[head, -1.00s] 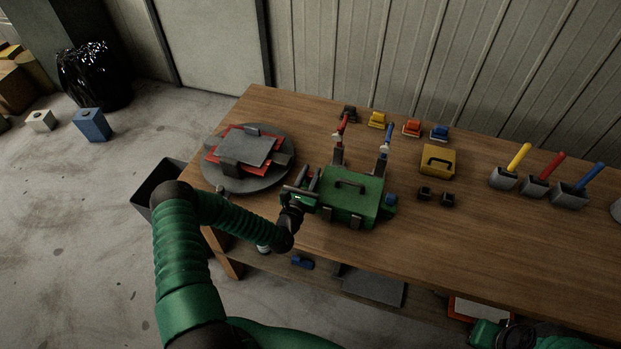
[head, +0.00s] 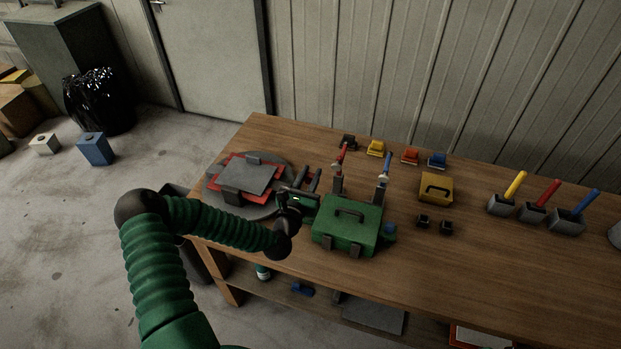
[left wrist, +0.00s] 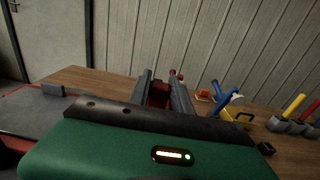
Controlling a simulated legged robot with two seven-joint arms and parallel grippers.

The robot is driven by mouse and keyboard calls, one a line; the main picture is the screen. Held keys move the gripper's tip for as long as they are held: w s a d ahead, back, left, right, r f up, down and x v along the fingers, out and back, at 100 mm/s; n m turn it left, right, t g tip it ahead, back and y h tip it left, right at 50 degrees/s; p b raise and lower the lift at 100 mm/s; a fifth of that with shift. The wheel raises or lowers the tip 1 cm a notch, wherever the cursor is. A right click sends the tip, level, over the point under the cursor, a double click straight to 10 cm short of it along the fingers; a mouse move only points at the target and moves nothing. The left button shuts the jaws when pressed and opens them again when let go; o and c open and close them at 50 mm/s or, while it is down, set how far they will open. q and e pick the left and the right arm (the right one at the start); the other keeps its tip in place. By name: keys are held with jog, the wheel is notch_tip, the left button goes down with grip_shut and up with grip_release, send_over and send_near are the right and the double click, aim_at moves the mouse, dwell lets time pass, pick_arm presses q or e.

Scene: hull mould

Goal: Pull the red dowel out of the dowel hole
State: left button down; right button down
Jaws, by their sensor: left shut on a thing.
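My left gripper (head: 310,179) is above the bench, just left of and behind the green box-shaped mould (head: 340,236). In the left wrist view its two dark fingers (left wrist: 160,80) are shut on a dark red piece (left wrist: 158,93), which looks like the red dowel. The piece is mostly hidden by the fingers and the gripper body. In the head view I cannot make the dowel out, and the dowel hole is not clearly visible. I cannot tell whether the dowel is fully clear of the hole. My right gripper is out of view.
A red-handled clamp (head: 341,156) and a blue-handled clamp (head: 386,165) stand behind the mould. A grey turntable (head: 250,211) with a red and grey plate is at left. A yellow box (head: 435,188) and cups with coloured sticks are at right. The bench's front right is clear.

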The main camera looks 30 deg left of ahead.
aim_at(310, 175)
pick_arm(q)
jog(key=shift+r+p, duration=1.15)
jog(key=shift+r, duration=0.45)
jog(key=shift+f, duration=0.1)
